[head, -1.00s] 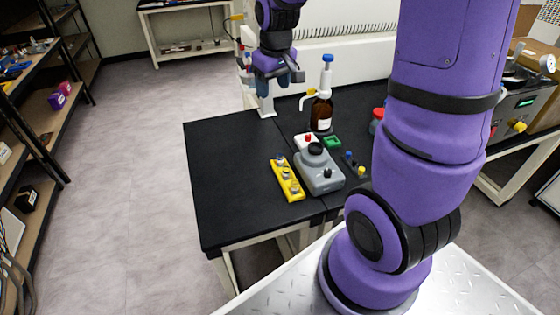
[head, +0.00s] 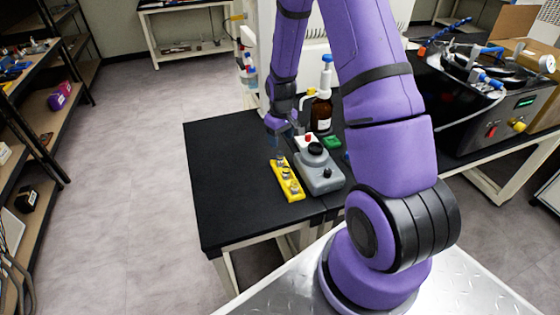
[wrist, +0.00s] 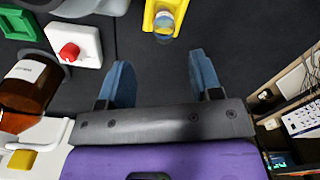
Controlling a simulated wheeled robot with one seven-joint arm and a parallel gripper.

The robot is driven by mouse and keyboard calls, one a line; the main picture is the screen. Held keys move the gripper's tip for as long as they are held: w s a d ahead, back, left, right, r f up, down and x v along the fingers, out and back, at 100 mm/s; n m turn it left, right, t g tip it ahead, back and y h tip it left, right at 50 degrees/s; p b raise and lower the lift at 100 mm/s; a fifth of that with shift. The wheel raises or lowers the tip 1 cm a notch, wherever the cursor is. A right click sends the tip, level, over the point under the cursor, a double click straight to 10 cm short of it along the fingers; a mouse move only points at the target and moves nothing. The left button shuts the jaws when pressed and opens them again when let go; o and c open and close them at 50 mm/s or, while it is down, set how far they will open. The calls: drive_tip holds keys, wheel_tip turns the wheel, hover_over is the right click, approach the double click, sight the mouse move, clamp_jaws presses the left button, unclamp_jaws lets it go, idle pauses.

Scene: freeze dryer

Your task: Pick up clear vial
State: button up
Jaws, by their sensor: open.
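A yellow rack (head: 290,191) on the black table holds a short row of small vials. The vial (head: 277,160) at its far end is closest to my gripper (head: 274,140). In the wrist view this clear vial (wrist: 164,22) stands in the end of the yellow rack (wrist: 150,14), just ahead of the gap between the fingers. My gripper shows there with its blue fingers (wrist: 159,62) apart and nothing between them. It is above the table, beyond the far end of the rack. The other vials are cut off in the wrist view.
A grey mixer-like device (head: 321,176) stands close right of the rack. Behind it are a white box with a red knob (head: 308,141), a green tray (head: 332,142) and a brown bottle (head: 321,115). The table's left side is clear.

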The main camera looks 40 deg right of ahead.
sight(280, 154)
drive_tip(key=shift+s+a+f, duration=0.1)
drive_tip(key=shift+a+f, duration=0.05)
drive_tip(key=shift+f, duration=1.9)
drive_tip(key=shift+s+a+f, duration=0.1)
drive_tip(key=shift+f, duration=1.95)
drive_tip(key=shift+c, duration=0.4)
clamp_jaws()
